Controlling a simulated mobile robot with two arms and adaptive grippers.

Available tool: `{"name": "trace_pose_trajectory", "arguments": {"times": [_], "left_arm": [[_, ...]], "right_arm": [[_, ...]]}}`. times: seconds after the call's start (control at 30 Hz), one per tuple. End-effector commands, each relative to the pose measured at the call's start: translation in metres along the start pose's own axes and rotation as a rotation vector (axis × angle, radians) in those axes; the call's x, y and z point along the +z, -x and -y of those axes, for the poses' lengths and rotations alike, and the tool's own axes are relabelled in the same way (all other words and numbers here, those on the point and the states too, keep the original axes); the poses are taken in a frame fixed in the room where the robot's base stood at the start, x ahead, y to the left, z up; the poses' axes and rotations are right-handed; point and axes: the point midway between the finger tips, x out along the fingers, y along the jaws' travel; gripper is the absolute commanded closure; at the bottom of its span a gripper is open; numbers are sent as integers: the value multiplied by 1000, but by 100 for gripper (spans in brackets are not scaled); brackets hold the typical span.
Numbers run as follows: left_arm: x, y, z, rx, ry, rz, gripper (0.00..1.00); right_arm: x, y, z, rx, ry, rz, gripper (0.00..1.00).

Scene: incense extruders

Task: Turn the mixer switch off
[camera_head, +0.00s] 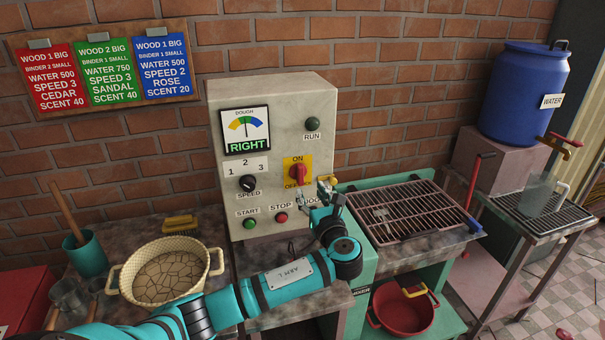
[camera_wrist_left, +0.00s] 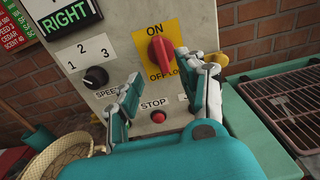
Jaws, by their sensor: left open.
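The mixer switch (camera_head: 298,174) is a red rotary knob on a yellow plate, on the front of a cream control box (camera_head: 272,105). ON is printed above it and OFF below. The knob stands roughly upright; it also shows in the left wrist view (camera_wrist_left: 160,50). My left gripper (camera_head: 317,194) is in front of the box, just below and right of the knob. In the left wrist view, the fingers of my left gripper (camera_wrist_left: 162,78) are apart and empty, with the knob beyond and between their tips. I cannot tell whether either finger touches it. My right gripper is out of view.
A speed knob (camera_head: 247,183), a green START button (camera_head: 250,223) and a red STOP button (camera_head: 281,217) are nearby on the panel. The dough gauge (camera_head: 246,131) reads RIGHT. A bowl (camera_head: 131,290) stands at left, a drying rack (camera_head: 412,211) at right.

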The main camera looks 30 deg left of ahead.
Motion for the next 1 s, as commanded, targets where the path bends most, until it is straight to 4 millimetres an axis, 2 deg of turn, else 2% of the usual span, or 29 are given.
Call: {"name": "trace_pose_trajectory", "arguments": {"times": [0.03, 0.2, 0.4, 0.6, 0.83, 0.87, 1.0], "left_arm": [[4, -12, -1, 4, -2, 2, 60], [3, -48, 0, 4, 0, 1, 60], [1, -76, 0, 1, 0, 0, 60], [0, -87, 0, -1, 1, -2, 60], [0, -88, 0, -1, 2, -1, 60], [0, -88, 0, -1, 2, -1, 61], [0, -88, 0, -1, 2, -1, 79]], "right_arm": [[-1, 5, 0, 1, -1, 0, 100], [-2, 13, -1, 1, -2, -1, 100], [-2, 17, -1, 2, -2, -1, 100], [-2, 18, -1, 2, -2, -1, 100], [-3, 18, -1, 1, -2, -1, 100], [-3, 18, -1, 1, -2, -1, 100], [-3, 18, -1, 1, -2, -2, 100]]}}
